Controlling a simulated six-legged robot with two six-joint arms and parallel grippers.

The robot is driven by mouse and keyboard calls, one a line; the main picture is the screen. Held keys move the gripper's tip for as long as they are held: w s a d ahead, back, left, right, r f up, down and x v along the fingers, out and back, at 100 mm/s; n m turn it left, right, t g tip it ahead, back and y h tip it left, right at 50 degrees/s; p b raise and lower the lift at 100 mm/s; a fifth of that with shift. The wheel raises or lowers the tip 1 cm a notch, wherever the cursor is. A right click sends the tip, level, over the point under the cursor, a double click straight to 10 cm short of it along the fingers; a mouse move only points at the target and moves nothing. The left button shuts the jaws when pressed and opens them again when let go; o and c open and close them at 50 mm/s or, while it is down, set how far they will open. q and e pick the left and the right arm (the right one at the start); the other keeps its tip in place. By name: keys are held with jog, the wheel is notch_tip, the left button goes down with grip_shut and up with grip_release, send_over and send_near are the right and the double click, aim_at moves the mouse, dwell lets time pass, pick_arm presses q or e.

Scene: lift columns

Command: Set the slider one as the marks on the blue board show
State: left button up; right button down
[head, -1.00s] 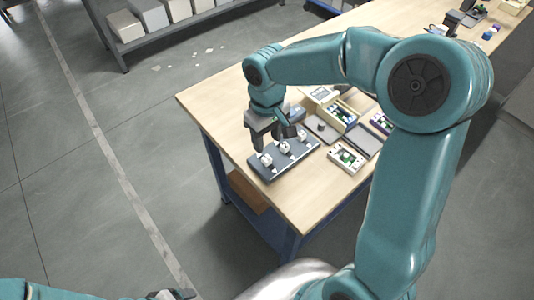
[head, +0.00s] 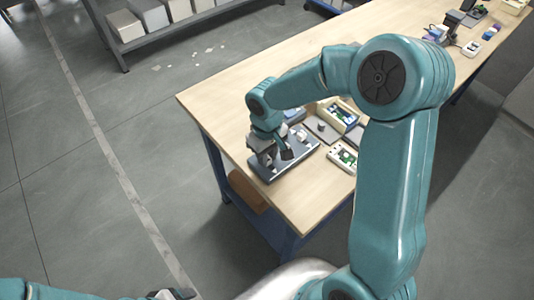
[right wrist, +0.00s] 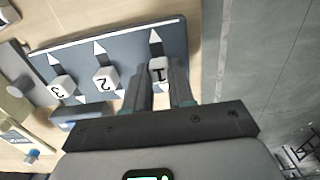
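The slate-blue slider board (head: 270,174) lies near the front-left part of the bench. It shows close up in the right wrist view (right wrist: 120,55), with white pointed marks and white knobs numbered 1, 2 and 3. Knob one (right wrist: 158,68) is near its white pointed mark. Knob two (right wrist: 105,78) and knob three (right wrist: 62,86) stand to its left. My right gripper (right wrist: 162,80) is open, with its fingers on either side of knob one; I cannot tell whether they touch it. In the head view my right gripper (head: 270,154) covers part of the board. My left gripper (head: 172,294) is at the bottom edge.
An open box with green parts (head: 340,115) and a small tray with green parts (head: 343,156) are right of the board. A grey shelf with bins (head: 180,22) stands beyond the bench. The bench top left of the board is clear.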

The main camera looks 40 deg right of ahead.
jog(key=shift+s+d+f+b, duration=0.1)
jog(key=shift+s+f+b, duration=0.05)
jog(key=shift+s+b, duration=0.6)
jog(key=shift+s, duration=0.25)
jog(key=c, duration=1.1)
grip_release()
jog(key=shift+c, duration=0.2)
jog(key=shift+o, duration=0.9)
jog(key=shift+s+r, duration=0.1)
jog(key=shift+r, duration=0.1)
jog(key=shift+w+r, duration=0.2)
jog(key=shift+r, duration=0.1)
notch_tip(320, 180, up, 16)
jog(key=shift+s+f+p, duration=0.15)
jog(key=shift+p, duration=0.15)
